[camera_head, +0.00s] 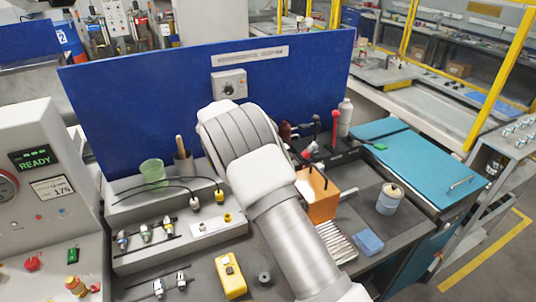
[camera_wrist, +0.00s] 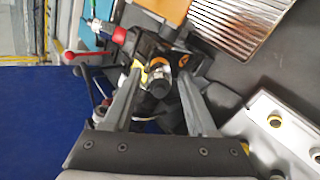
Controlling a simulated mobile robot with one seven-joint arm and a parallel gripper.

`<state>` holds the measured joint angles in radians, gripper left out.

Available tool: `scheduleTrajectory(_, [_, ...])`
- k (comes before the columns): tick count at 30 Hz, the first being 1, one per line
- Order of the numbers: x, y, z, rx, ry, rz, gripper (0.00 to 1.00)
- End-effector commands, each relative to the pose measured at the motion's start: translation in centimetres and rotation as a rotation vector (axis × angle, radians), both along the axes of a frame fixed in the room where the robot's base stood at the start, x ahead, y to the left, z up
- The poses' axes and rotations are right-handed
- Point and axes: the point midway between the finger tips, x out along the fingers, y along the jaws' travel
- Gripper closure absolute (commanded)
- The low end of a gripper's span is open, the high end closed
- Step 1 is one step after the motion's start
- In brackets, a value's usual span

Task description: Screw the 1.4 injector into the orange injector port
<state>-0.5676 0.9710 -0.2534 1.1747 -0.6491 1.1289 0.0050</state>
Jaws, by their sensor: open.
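In the wrist view my gripper (camera_wrist: 158,68) is open, with one finger on each side of a small fitting (camera_wrist: 158,80) with a yellow band, a metal part and a dark end. It looks like an injector; I cannot read a 1.4 mark or tell whether the fingers touch it. Just beyond it is a black fixture with an orange ring (camera_wrist: 184,61), which may be the orange port. I cannot tell whether the fitting sits in it. In the head view my arm hides the gripper. Several injectors (camera_head: 145,233) stand in a grey rack at the left.
A red-ended part (camera_wrist: 119,35) and a red-knobbed lever (camera_wrist: 68,56) are close to the fingers. A white plate with ports (camera_wrist: 274,120) lies at the right. An orange block (camera_head: 318,196), ribbed metal (camera_head: 325,243) and yellow meter (camera_head: 230,276) stand around my arm. A blue panel (camera_head: 150,95) rises behind.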

Motion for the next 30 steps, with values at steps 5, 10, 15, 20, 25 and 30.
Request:
scheduleTrajectory(5, [0.00,-0.08,0.31,-0.030,0.072,0.077,0.43])
scheduleTrajectory(10, [-0.04,-0.03,0.28,-0.060,0.143,0.153,0.43])
scheduleTrajectory(15, [-0.02,-0.05,-0.03,-0.112,0.270,0.292,0.43])
scheduleTrajectory(20, [-0.01,-0.01,-0.01,-0.163,0.389,0.422,0.43])
scheduleTrajectory(25, [0.00,-0.02,0.02,-0.190,0.451,0.489,0.43])
scheduleTrajectory(30, [0.00,-0.02,0.02,-0.191,0.454,0.492,0.43])
